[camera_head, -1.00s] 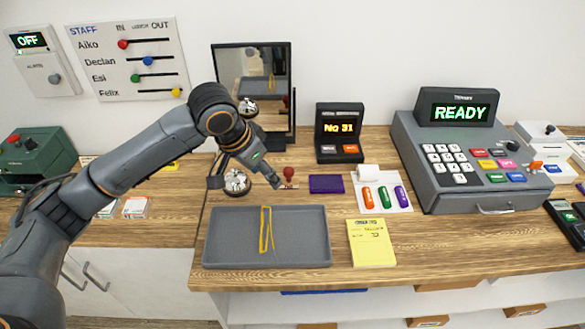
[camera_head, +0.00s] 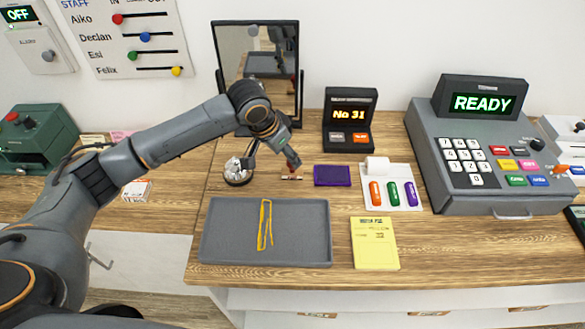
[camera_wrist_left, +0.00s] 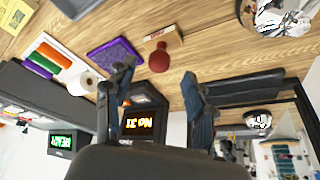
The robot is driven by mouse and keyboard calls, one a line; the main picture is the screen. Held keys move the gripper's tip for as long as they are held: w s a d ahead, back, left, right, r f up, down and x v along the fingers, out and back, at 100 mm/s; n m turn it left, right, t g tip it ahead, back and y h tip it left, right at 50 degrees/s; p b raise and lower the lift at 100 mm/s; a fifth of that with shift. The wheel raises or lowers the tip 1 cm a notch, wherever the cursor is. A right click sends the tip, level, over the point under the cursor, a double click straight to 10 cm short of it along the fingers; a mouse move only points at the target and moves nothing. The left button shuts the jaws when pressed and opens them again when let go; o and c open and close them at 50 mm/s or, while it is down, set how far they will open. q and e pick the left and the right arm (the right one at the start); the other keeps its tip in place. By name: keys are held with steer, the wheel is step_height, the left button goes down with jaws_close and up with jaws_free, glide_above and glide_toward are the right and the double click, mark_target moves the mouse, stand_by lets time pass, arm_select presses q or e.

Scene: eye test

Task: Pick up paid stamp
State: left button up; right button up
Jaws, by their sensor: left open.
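The stamp (camera_head: 291,178), with a light base, lies on the wooden counter left of the purple ink pad (camera_head: 332,176). Its knob is mostly hidden behind my left gripper (camera_head: 292,164) in the head view. In the left wrist view the stamp's round red knob (camera_wrist_left: 159,60) and wooden base show beyond the fingertips, and its lettering is not legible. My left gripper (camera_wrist_left: 158,82) is open, with nothing between its fingers, and the knob lies ahead of the gap between them. My right gripper is not in view.
A silver bell (camera_head: 237,172) stands close left of the gripper, with a mirror (camera_head: 287,95) behind. A grey tray (camera_head: 300,245) with yellow bands lies in front, beside a yellow pad (camera_head: 375,250). A number display (camera_head: 349,118) and cash register (camera_head: 470,190) stand right.

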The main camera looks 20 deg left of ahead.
mark_target(292, 168)
arm_select(q)
steer(key=shift+w+d+f+p, duration=0.35)
steer(key=shift+w+f+p, duration=0.2)
steer(key=shift+f, duration=0.15)
steer(key=shift+x, duration=1.2)
steer(key=shift+w+d+f, duration=0.1)
steer(key=shift+f, duration=0.25)
steer(key=shift+c, duration=0.2)
jaws_close()
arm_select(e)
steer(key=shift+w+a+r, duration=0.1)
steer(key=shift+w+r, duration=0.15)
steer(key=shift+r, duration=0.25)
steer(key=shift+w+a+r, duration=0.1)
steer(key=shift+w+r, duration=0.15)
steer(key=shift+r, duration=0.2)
